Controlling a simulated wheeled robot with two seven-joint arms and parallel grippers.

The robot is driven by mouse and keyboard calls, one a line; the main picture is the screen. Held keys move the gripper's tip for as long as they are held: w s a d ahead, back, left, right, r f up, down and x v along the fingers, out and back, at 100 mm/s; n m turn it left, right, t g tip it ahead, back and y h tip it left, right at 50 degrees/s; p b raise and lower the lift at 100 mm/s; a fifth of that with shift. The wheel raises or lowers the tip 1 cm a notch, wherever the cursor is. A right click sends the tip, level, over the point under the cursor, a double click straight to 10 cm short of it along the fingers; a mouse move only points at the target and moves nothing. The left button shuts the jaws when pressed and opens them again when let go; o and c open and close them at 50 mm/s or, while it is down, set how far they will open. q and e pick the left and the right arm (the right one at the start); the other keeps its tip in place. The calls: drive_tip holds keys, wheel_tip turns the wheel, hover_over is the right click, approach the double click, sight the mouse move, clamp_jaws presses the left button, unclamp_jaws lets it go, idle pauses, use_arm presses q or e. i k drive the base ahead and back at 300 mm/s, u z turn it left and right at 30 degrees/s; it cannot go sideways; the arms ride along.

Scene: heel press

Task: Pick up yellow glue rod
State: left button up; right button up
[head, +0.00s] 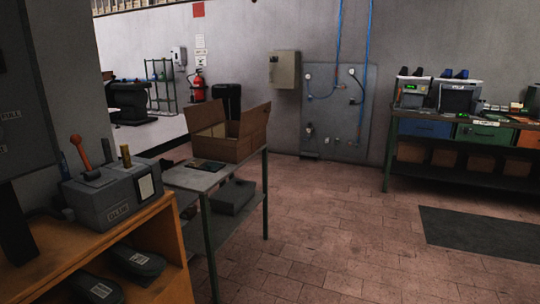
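A short yellow rod (126,156) stands upright in the top of a grey box (115,200) on the wooden shelf unit at the left. The box has a white label on its side and dark lettering on its front. An orange-red, lever-like piece (79,152) leans up from the box's top, left of the yellow rod. A dark blue piece (63,163) stands at the box's left end. The lower end of the yellow rod is hidden in the box. Neither of my grippers is in view.
A wooden shelf unit (166,219) holds dark shoes below. A grey table (200,179) beside it carries an open cardboard box (240,138). A workbench (460,127) stands at the right, with a dark mat (478,232) before it. The tiled floor between is clear.

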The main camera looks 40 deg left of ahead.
sight(125, 153)
drive_tip(key=u, duration=0.15)
drive_tip(key=i, duration=2)
drive_tip(key=u, duration=1.05)
drive_tip(key=i, duration=1.2)
drive_tip(key=u, duration=1.3)
